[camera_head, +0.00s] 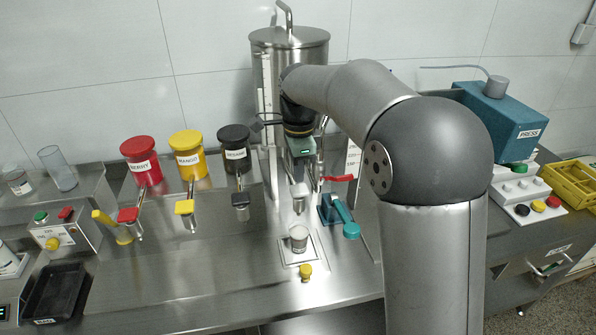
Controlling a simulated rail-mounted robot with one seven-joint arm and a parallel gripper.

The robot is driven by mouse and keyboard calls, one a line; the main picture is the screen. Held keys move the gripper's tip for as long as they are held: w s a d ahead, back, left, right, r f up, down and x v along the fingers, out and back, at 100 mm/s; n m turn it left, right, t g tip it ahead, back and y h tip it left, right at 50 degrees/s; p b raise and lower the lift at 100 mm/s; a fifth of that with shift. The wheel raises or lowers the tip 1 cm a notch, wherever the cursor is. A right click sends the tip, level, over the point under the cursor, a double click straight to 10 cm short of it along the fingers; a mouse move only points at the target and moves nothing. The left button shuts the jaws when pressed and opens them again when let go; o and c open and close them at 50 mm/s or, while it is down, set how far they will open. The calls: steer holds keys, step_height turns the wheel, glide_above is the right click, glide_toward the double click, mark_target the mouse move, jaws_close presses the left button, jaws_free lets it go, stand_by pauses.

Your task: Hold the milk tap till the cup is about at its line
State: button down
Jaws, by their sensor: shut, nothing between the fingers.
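A small light cup (299,238) stands upright on a square plate (290,259) on the steel counter. A line on it is too small to make out. A pale metal piece (299,193) hangs above the cup, and I cannot tell if it is the milk tap's spout or lever. The steel tank (290,50) stands behind. My gripper (302,160) points down in front of the tank, above the pale piece. It is shut and empty. Its fingertips are hard to make out, and I cannot tell if they touch the tap. The milk level is not visible.
A red lever (338,178) and a teal handle (343,219) sit right of the cup. Berry (140,160), mango (187,155) and dark (234,150) canisters with taps stand left. A yellow knob (305,271) is in front.

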mark_target(299, 188)
step_height(299, 188, up, 10)
steer(key=b, duration=0.1)
stand_by(0.9)
steer(key=s+d+f+n, duration=0.5)
steer(key=s, duration=0.4)
steer(key=s+d+f+n, duration=0.5)
steer(key=s+f, duration=0.1)
steer(key=s, duration=0.4)
steer(key=s+d+f+n+t, duration=0.1)
steer(key=s+d+f+n, duration=0.4)
steer(key=s, duration=0.5)
steer(key=shift+d+f, duration=0.15)
steer(key=shift+f, duration=0.6)
